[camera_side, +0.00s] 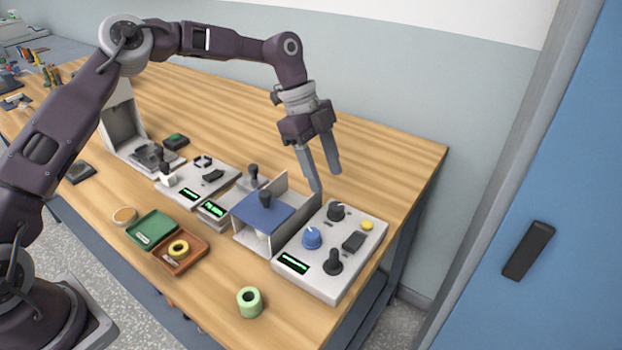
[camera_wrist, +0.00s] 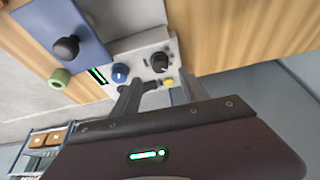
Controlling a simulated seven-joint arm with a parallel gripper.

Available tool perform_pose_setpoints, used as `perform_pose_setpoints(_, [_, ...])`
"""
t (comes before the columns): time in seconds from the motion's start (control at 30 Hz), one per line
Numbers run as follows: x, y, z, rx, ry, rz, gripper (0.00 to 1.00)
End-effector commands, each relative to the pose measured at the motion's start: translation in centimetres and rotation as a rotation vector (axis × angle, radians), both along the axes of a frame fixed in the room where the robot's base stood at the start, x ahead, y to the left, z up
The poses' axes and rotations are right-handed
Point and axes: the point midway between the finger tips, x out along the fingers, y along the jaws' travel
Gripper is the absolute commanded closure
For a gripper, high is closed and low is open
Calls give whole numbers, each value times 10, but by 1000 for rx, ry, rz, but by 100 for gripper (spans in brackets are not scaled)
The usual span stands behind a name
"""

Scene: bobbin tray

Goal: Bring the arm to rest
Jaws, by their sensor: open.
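My gripper (camera_side: 326,182) is open and empty. In the side view it hangs above the back of the bench, fingers pointing down, just behind the blue-lidded box (camera_side: 262,208) and the control box with a blue knob (camera_side: 329,252). I cannot tell whether a fingertip touches anything. In the wrist view my two fingers (camera_wrist: 160,88) are spread apart, with the control box (camera_wrist: 140,68) beyond them and the blue lid with its black knob (camera_wrist: 62,28) at upper left.
A pale green bobbin (camera_side: 249,302) stands near the front edge. Grey devices (camera_side: 200,178) line the middle. The bench's back right (camera_side: 400,160) is clear, with a wall behind.

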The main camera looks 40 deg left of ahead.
Motion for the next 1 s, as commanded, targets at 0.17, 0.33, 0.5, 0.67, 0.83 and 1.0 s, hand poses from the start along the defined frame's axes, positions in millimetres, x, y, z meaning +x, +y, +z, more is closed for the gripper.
perform_pose_setpoints(0.17, [-16,-1,22,64,-8,37,48])
perform_pose_setpoints(0.33, [-88,18,92,271,-48,312,48])
perform_pose_setpoints(0.5, [-182,56,145,337,-120,765,48])
perform_pose_setpoints(0.67, [-274,87,162,198,-151,1221,48])
perform_pose_setpoints(0.83, [-334,98,149,-9,-107,1524,48])
perform_pose_setpoints(1.0, [-350,99,141,-85,-76,1607,48])
